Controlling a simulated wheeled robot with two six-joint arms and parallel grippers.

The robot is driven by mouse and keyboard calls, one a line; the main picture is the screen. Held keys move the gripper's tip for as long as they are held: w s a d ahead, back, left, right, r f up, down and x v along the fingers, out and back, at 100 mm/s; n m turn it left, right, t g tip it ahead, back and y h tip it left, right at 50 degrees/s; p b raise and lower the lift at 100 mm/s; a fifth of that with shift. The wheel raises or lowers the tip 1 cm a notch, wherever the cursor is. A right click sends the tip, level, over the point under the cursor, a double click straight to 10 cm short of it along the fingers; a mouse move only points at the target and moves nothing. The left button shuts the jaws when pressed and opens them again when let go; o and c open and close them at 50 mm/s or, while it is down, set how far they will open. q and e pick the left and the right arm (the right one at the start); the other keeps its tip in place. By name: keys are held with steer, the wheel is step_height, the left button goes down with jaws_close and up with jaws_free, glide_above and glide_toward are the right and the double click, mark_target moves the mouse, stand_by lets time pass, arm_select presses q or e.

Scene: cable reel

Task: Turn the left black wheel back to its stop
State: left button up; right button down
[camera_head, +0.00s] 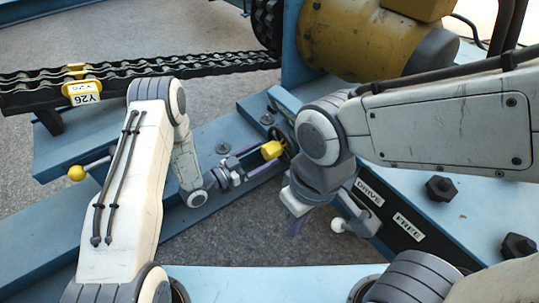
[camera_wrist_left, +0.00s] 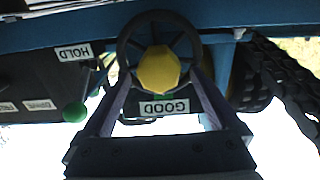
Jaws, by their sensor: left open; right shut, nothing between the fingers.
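A black spoked wheel (camera_wrist_left: 123,42) with a yellow hub (camera_wrist_left: 158,69) fills the upper middle of the left wrist view. In the head view the wheel (camera_head: 287,138) is partly hidden behind the yellow hub (camera_head: 272,149). My left gripper (camera_head: 258,158) is open and faces the wheel. In the left wrist view its fingers (camera_wrist_left: 160,80) stand either side of the hub, with their tips at the lower rim; I cannot tell whether they touch it.
A GOOD label (camera_wrist_left: 165,108) sits below the hub, a HOLD label (camera_wrist_left: 74,53) and green knob (camera_wrist_left: 75,112) to its left. A white-knobbed lever (camera_head: 338,225) stands near the DRIVE label (camera_head: 369,192) and my right gripper. A cable chain (camera_head: 150,70) runs at upper left.

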mark_target(265, 153)
arm_select(q)
steer(key=shift+b+x, duration=0.45)
steer(key=shift+x, duration=1.15)
steer(key=shift+c, duration=0.3)
jaws_close()
